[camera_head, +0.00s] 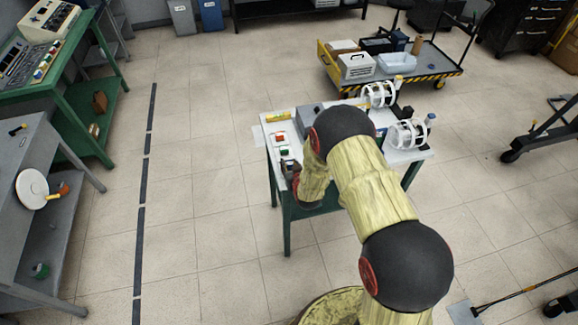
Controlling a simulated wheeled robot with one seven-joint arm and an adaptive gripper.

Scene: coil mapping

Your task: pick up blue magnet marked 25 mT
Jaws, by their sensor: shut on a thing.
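My gripper (290,166) is low at the left front corner of the white-topped table (407,156), reached by my bent yellow arm. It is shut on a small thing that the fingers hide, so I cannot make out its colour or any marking. A red-topped block (280,138) and a green-topped block (284,152) sit on white bases in a line just behind the gripper. I see no blue magnet clearly, and no 25 mT label can be read.
Two white coil frames (379,95) (407,134) stand on the table's right side, partly behind my arm. A grey box (309,113) and a yellow bar (278,115) lie at the back. A loaded cart (430,75) stands behind. Floor to the left is clear.

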